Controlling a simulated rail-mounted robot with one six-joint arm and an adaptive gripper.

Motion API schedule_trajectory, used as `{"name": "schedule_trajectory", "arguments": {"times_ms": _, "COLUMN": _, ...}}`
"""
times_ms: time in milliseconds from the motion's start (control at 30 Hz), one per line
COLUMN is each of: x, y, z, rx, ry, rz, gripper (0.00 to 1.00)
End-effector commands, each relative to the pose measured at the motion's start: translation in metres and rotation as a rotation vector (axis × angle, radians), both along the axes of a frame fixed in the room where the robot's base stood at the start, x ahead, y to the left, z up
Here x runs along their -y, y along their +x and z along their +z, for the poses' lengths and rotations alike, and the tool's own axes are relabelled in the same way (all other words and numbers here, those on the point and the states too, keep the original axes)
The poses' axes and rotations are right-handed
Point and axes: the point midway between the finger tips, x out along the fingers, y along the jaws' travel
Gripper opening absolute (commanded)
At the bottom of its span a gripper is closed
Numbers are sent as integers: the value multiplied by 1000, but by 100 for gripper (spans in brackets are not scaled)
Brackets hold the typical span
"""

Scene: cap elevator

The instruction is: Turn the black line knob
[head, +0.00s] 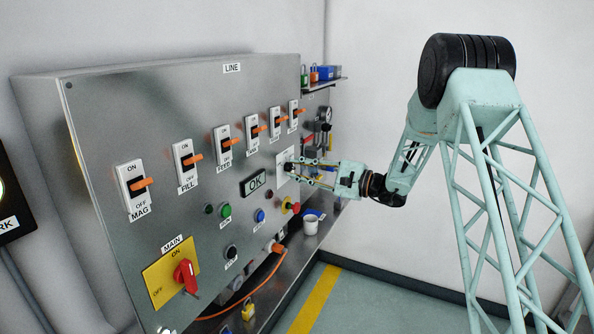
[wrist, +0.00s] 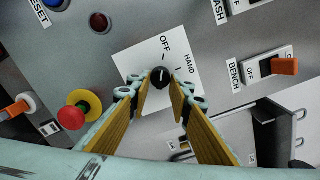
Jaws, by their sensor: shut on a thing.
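The black line knob (wrist: 160,77) sits on a white plate (wrist: 185,50) marked OFF and HAND in the wrist view. Its pointer line shows, and it points roughly between the gripper's fingers and the OFF mark. My gripper (wrist: 161,92) has its two yellow-padded fingertips on either side of the knob, shut on it. In the head view my gripper (head: 308,168) reaches the panel from the right, and the knob is mostly hidden by the fingers. The white plate also shows in the head view (head: 281,160).
The steel panel (head: 110,100) carries several orange-handled switches, an OK display (head: 255,183) and a red main switch (head: 186,276). A red emergency button (wrist: 71,117) is left of my gripper in the wrist view.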

Motion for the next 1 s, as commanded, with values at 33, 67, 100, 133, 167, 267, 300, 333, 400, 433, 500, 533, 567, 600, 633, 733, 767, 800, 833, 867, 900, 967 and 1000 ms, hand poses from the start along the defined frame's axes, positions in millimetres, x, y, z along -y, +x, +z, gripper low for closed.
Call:
{"name": "schedule_trajectory", "arguments": {"times_ms": 33, "x": 0, "y": 0, "z": 0, "rx": -2, "ry": 1, "rz": 0, "gripper": 9}}
{"name": "schedule_trajectory", "arguments": {"times_ms": 67, "x": 0, "y": 0, "z": 0, "rx": -4, "ry": 2, "rz": 0, "gripper": 9}}
{"name": "schedule_trajectory", "arguments": {"times_ms": 100, "x": 0, "y": 0, "z": 0, "rx": -6, "ry": 3, "rz": 0, "gripper": 9}}
{"name": "schedule_trajectory", "arguments": {"times_ms": 133, "x": 0, "y": 0, "z": 0, "rx": -10, "ry": 4, "rz": 0, "gripper": 9}}
{"name": "schedule_trajectory", "arguments": {"times_ms": 167, "x": 0, "y": 0, "z": 0, "rx": -14, "ry": 6, "rz": 0, "gripper": 9}}
{"name": "schedule_trajectory", "arguments": {"times_ms": 267, "x": 0, "y": 0, "z": 0, "rx": -33, "ry": 14, "rz": 0, "gripper": 9}}
{"name": "schedule_trajectory", "arguments": {"times_ms": 300, "x": 0, "y": 0, "z": 0, "rx": -44, "ry": 19, "rz": 0, "gripper": 9}}
{"name": "schedule_trajectory", "arguments": {"times_ms": 333, "x": 0, "y": 0, "z": 0, "rx": -53, "ry": 23, "rz": 0, "gripper": 9}}
{"name": "schedule_trajectory", "arguments": {"times_ms": 400, "x": 0, "y": 0, "z": 0, "rx": -80, "ry": 35, "rz": 0, "gripper": 9}}
{"name": "schedule_trajectory", "arguments": {"times_ms": 433, "x": 0, "y": 0, "z": 0, "rx": -93, "ry": 40, "rz": 0, "gripper": 9}}
{"name": "schedule_trajectory", "arguments": {"times_ms": 500, "x": 0, "y": -1, "z": 0, "rx": -127, "ry": 55, "rz": 0, "gripper": 9}}
{"name": "schedule_trajectory", "arguments": {"times_ms": 533, "x": 0, "y": -1, "z": 0, "rx": -143, "ry": 62, "rz": 0, "gripper": 9}}
{"name": "schedule_trajectory", "arguments": {"times_ms": 567, "x": 0, "y": -1, "z": 0, "rx": -160, "ry": 70, "rz": 0, "gripper": 9}}
{"name": "schedule_trajectory", "arguments": {"times_ms": 600, "x": 0, "y": -1, "z": 0, "rx": -184, "ry": 80, "rz": 0, "gripper": 9}}
{"name": "schedule_trajectory", "arguments": {"times_ms": 633, "x": 0, "y": -1, "z": 0, "rx": -205, "ry": 89, "rz": 0, "gripper": 9}}
{"name": "schedule_trajectory", "arguments": {"times_ms": 733, "x": 0, "y": -1, "z": 0, "rx": -272, "ry": 118, "rz": 0, "gripper": 9}}
{"name": "schedule_trajectory", "arguments": {"times_ms": 767, "x": 0, "y": -1, "z": 0, "rx": -295, "ry": 128, "rz": 0, "gripper": 9}}
{"name": "schedule_trajectory", "arguments": {"times_ms": 800, "x": 0, "y": -1, "z": 0, "rx": -325, "ry": 141, "rz": 0, "gripper": 9}}
{"name": "schedule_trajectory", "arguments": {"times_ms": 833, "x": -1, "y": -1, "z": 0, "rx": -347, "ry": 151, "rz": 0, "gripper": 9}}
{"name": "schedule_trajectory", "arguments": {"times_ms": 867, "x": -1, "y": -2, "z": 0, "rx": -370, "ry": 161, "rz": 0, "gripper": 9}}
{"name": "schedule_trajectory", "arguments": {"times_ms": 900, "x": -1, "y": -2, "z": 0, "rx": -400, "ry": 174, "rz": 0, "gripper": 9}}
{"name": "schedule_trajectory", "arguments": {"times_ms": 967, "x": -1, "y": -2, "z": 0, "rx": -446, "ry": 194, "rz": 0, "gripper": 9}}
{"name": "schedule_trajectory", "arguments": {"times_ms": 1000, "x": -1, "y": -2, "z": 0, "rx": -477, "ry": 207, "rz": 0, "gripper": 9}}
